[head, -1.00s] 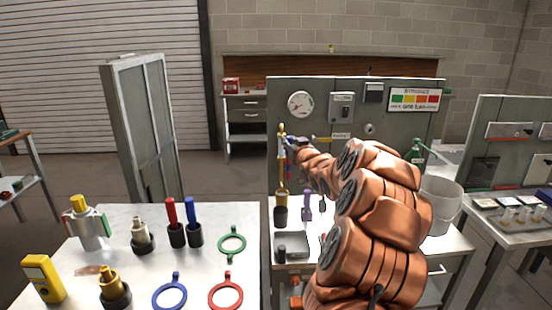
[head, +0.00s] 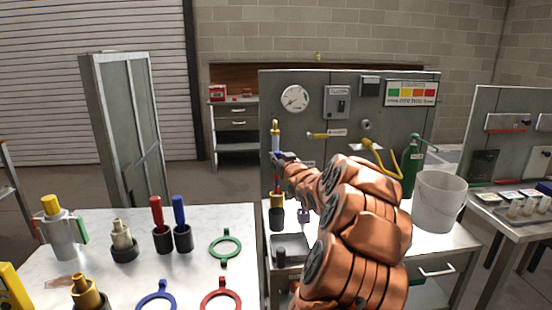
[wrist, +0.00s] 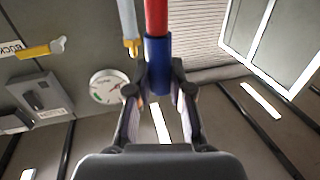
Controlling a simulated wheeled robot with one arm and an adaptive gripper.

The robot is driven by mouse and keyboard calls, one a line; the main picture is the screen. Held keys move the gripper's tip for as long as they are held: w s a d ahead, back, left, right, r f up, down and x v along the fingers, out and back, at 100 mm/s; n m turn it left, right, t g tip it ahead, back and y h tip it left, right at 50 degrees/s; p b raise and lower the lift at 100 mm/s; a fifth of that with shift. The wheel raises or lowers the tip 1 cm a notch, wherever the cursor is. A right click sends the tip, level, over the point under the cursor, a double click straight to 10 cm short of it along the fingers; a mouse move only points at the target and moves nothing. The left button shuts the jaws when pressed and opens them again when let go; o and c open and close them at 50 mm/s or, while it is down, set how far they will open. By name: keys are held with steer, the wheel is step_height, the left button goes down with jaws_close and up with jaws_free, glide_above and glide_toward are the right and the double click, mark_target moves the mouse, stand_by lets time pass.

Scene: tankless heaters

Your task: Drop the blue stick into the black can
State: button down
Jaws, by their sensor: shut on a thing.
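My gripper (head: 281,158) (wrist: 158,78) is shut on the blue stick (wrist: 158,62), which shows a blue end between the fingers and a red length beyond it in the wrist view. In the head view it is small and partly hidden by the gripper. A black can (head: 277,218) with a yellow upper part stands below the gripper on the right workbench. I cannot tell the gap between stick and can. Another blue stick (head: 180,211) and a red stick (head: 157,212) stand upright in black cups on the left table.
A pale blue rod with a yellow tip (wrist: 129,25) shows beside the held stick. A grey tray (head: 290,250) lies in front of the can. A white bucket (head: 437,203) and green bottle (head: 411,170) stand right. A grey panel (head: 300,130) rises behind.

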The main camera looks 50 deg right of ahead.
mark_target(277, 193)
steer(key=shift+a+f+b, duration=0.1)
steer(key=shift+f+b, duration=4.3)
steer(key=shift+f, duration=2.3)
steer(key=c, duration=1)
jaws_free()
steer(key=shift+b+v, duration=1.4)
steer(key=shift+v, duration=3.55)
steer(key=shift+s, duration=0.1)
